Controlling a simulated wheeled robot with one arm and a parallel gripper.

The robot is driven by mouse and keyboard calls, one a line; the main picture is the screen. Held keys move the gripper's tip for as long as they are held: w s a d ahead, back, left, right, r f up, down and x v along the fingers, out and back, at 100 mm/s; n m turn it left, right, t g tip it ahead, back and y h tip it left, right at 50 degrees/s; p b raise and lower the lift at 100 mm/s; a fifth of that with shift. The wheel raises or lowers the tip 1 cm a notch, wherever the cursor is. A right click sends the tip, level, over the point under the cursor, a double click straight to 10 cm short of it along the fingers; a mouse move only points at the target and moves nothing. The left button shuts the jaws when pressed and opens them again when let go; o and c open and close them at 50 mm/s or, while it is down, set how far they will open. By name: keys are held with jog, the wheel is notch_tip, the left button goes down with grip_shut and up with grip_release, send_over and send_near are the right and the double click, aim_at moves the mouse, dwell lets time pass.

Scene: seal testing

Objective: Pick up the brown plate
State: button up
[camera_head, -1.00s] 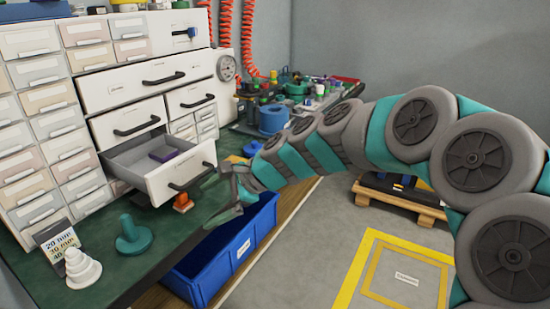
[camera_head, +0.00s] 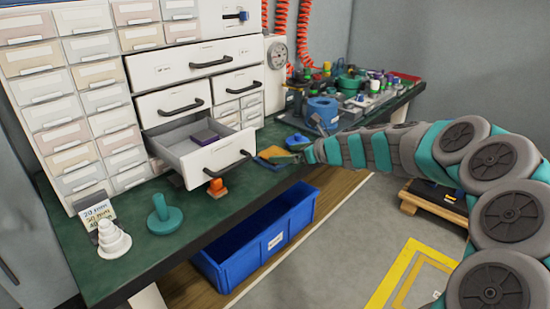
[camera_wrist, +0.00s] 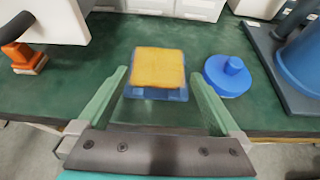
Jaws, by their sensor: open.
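The brown plate (camera_wrist: 158,68) is a flat, square, yellow-brown piece lying on a blue square base (camera_wrist: 156,94) on the green bench top. It also shows in the head view (camera_head: 270,152), small and partly behind my gripper (camera_head: 280,159). In the wrist view my gripper (camera_wrist: 159,82) is open, with one green finger on each side of the plate and clear gaps between. Nothing is held. The fingers' height above the bench is hard to tell.
A blue round knobbed piece (camera_wrist: 229,74) stands just right of the plate. An open drawer (camera_head: 212,157) holding a purple block (camera_head: 204,138) juts out at left, with an orange item (camera_head: 216,187) below it. A blue bin (camera_head: 262,238) sits under the bench edge.

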aim_at(278, 154)
jog(key=x, duration=0.4)
jog(key=shift+a, duration=0.15)
grip_shut()
dwell(0.7)
